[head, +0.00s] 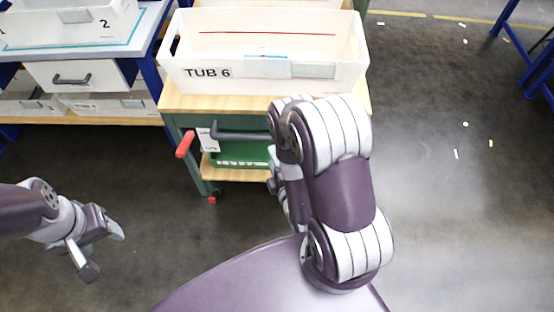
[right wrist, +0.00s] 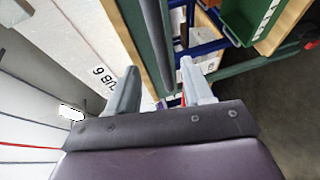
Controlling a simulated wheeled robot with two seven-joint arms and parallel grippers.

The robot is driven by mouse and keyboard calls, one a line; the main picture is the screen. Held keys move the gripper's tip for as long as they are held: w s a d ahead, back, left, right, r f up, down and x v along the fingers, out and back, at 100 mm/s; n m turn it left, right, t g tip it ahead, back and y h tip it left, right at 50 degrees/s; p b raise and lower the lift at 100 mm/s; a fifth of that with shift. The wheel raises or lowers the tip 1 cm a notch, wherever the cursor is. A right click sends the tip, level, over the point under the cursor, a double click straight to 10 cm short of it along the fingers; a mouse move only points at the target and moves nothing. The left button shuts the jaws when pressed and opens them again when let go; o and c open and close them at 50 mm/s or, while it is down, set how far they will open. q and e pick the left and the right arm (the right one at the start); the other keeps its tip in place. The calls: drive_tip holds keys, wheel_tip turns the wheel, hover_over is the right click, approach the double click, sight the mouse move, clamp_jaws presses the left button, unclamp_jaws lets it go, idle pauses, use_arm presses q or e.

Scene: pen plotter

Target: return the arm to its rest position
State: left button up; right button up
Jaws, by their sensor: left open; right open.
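My left gripper (head: 101,250) hangs open and empty over the floor at the lower left of the head view. My right arm (head: 340,190) is folded up in front of the cart in the head view and hides most of its own gripper. In the right wrist view my right gripper (right wrist: 160,86) has its two fingers apart with nothing held between them. Beyond those fingers are the cart's wooden edge and the labelled side of the tub marked TUB 6 (right wrist: 75,40).
The white TUB 6 (head: 270,40) stands on the cart's wooden top (head: 215,104). The cart has a dark bar handle and a red grip (head: 185,145). A workbench (head: 75,119) with drawers and bins is at the upper left.

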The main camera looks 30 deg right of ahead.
drive_tip(key=shift+v, duration=1.2)
drive_tip(key=w+r+m+g+y+p, duration=0.1)
drive_tip(key=w+r+m+g+p, duration=0.3)
drive_tip(key=w, duration=0.5)
wheel_tip(320, 180, up, 9)
drive_tip(key=a+m+g+y, duration=0.1)
drive_tip(key=a+m+g, duration=0.2)
drive_tip(key=m+g, duration=0.15)
drive_tip(key=s+a+r+m+g+p, duration=0.2)
drive_tip(key=s+r+m+g, duration=0.3)
drive_tip(key=s+r, duration=0.7)
drive_tip(key=s+m, duration=0.1)
drive_tip(key=s, duration=0.2)
drive_tip(key=shift+a+m+g, duration=0.25)
drive_tip(key=shift+m+g, duration=0.1)
drive_tip(key=shift+s, duration=0.1)
